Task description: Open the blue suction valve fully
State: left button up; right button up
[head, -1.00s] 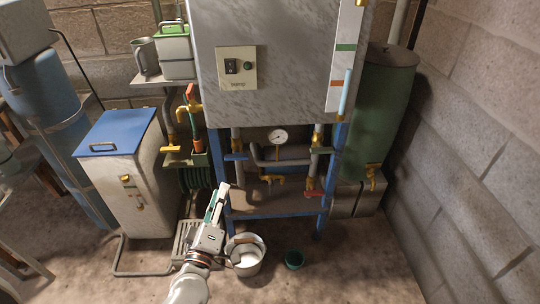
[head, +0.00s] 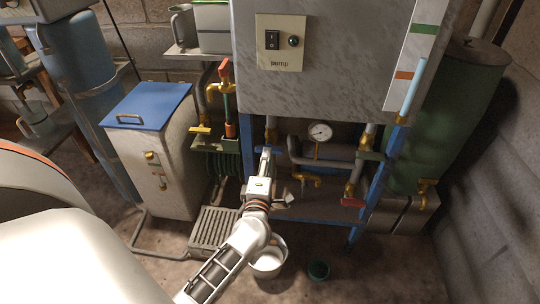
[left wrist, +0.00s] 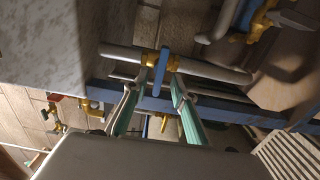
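The blue suction valve handle (left wrist: 160,72) is a flat blue lever on a brass valve body (left wrist: 149,59) on a grey pipe. In the left wrist view it lies crosswise to the pipe. My left gripper (left wrist: 155,92) is open, its teal-padded fingers apart on either side of the lever's near end. I cannot tell whether either finger touches it. In the head view my left gripper (head: 265,163) is in front of the valve and largely hides it. My right gripper is not in view.
A red lever (head: 353,202) and a green lever (head: 371,155) sit on pipework to the right, below the grey pump cabinet (head: 330,70). A pressure gauge (head: 320,131) is between. A white bucket (head: 269,265) and green cup (head: 318,269) stand on the floor.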

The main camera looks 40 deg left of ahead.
pick_arm(q)
jog(key=shift+x, duration=1.3)
grip_shut()
